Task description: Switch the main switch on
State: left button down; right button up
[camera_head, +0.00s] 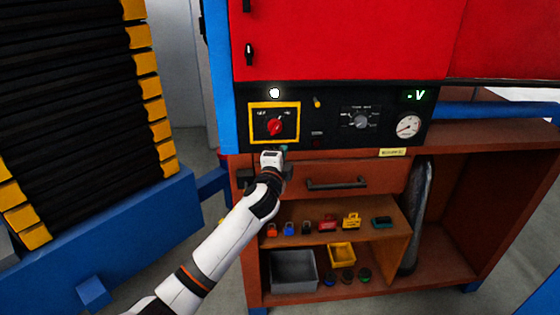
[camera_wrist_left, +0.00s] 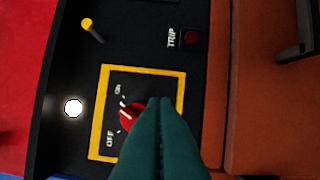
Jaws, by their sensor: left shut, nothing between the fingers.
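The main switch is a red rotary knob (camera_head: 275,126) inside a yellow square frame on the black panel. In the left wrist view the red knob (camera_wrist_left: 129,116) sits between OFF and ON labels; its right part is hidden behind my fingers. I cannot tell clearly which label it points to. My left gripper (camera_head: 284,149) is just below the yellow frame in the head view. Its teal fingers (camera_wrist_left: 160,101) are shut together and empty, with the tips close beside the knob; I cannot tell whether they touch it. My right gripper is out of view.
A white round lamp (camera_head: 274,93) is above the frame. A yellow-tipped toggle (camera_head: 317,102), a selector dial (camera_head: 361,119) and a gauge (camera_head: 407,126) are to the right. A drawer handle (camera_head: 337,184) projects below the panel. A shelf below holds small coloured items.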

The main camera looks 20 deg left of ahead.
pick_arm(q)
jog(key=s, duration=0.1)
jog(key=s+d, duration=0.1)
jog(key=s, duration=0.1)
jog(key=shift+s+d+r, duration=0.2)
jog(key=shift+s+r, duration=0.05)
jog(key=shift+r, duration=0.05)
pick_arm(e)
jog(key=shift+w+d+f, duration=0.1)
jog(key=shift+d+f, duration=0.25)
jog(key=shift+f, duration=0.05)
